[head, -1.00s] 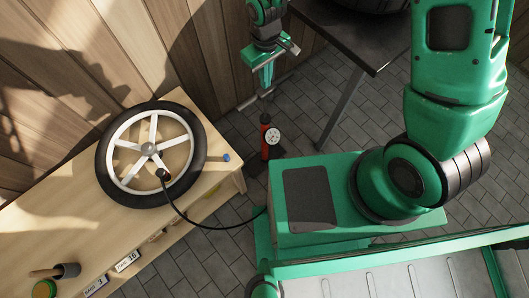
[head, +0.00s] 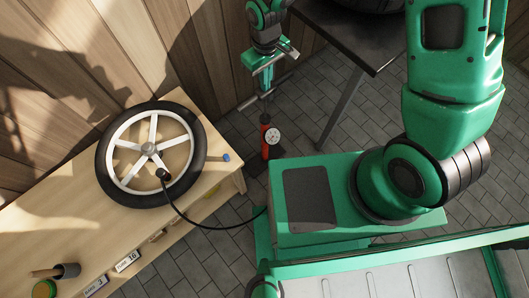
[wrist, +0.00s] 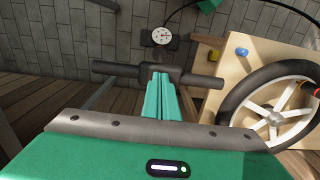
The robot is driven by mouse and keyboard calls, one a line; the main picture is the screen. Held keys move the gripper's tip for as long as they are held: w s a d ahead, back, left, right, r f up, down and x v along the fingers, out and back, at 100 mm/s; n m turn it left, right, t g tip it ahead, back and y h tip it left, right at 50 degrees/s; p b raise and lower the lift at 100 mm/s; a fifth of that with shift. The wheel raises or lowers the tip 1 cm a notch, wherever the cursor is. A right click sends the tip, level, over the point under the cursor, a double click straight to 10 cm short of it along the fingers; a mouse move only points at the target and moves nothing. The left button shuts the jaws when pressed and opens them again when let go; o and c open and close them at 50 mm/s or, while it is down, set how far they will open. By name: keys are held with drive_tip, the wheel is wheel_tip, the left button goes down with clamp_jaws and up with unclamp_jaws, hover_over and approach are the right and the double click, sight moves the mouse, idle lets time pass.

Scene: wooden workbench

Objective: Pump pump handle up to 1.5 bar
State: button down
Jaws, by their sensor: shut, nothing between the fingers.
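A red floor pump (head: 265,142) stands upright on the tiled floor beside the workbench. Its white round gauge (head: 273,137) also shows in the wrist view (wrist: 162,36), but the reading is too small to tell. The dark T-shaped pump handle (wrist: 117,69) lies across the wrist view, just beyond my fingertips. My gripper (wrist: 160,82) is shut and empty, with its green fingers pointing at the middle of the handle. In the head view my gripper (head: 267,88) is directly above the pump at the handle. Whether the fingertips touch the handle is unclear.
A spoked wheel (head: 196,178) lies on the wooden workbench (head: 70,215), and a black hose (head: 205,226) runs from it toward the pump. A blue cap-like piece (head: 226,157) is near the bench edge. A dark table (head: 345,35) stands behind right.

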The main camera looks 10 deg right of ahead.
drive_tip(key=shift+f, duration=7.35)
wheel_tip(320, 180, up, 16)
